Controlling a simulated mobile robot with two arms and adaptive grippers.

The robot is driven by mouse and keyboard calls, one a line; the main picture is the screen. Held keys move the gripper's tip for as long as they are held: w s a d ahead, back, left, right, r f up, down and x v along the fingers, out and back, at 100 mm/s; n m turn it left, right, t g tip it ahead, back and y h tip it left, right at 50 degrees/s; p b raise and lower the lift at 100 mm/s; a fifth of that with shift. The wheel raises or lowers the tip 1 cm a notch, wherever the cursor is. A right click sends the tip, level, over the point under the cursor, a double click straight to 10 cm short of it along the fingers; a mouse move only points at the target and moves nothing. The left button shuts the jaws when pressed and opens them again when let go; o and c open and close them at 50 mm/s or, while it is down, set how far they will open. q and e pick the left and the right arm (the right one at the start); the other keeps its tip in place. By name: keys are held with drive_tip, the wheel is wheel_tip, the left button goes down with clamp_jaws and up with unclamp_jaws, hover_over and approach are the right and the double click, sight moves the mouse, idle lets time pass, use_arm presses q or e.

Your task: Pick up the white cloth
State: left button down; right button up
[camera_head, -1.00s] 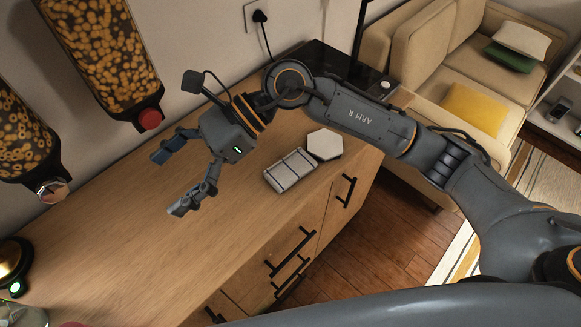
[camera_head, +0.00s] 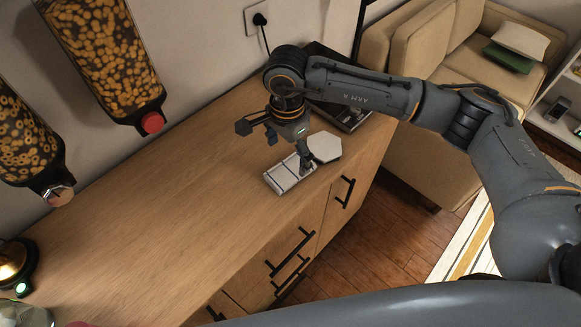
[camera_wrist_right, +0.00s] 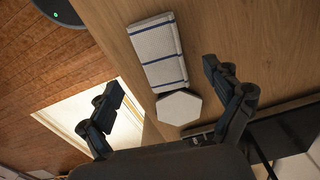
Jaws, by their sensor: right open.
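The white cloth (camera_head: 286,176) lies folded flat on the wooden counter near its front edge, with dark stripes across it. In the right wrist view the cloth (camera_wrist_right: 158,52) lies beyond the fingertips, between their lines, with nothing gripping it. My right gripper (camera_head: 288,155) is open above the cloth, pointing down, and one finger covers part of the cloth in the head view. Both fingers of the right gripper (camera_wrist_right: 160,82) show spread and empty in the right wrist view. My left gripper is not in view.
A white hexagonal piece (camera_head: 325,146) lies right beside the cloth. A black hob-like panel (camera_head: 340,112) is behind it. Cereal dispensers (camera_head: 100,55) hang on the wall at left. The wooden counter (camera_head: 160,215) is clear left of the cloth.

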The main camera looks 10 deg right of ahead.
sight(289, 169)
wheel_tip(289, 169, down, 5)
drive_tip(key=shift+d+r+p, duration=0.1)
drive_tip(key=shift+p, duration=0.95)
drive_tip(key=shift+f, duration=0.5)
drive_tip(key=c, duration=1.2)
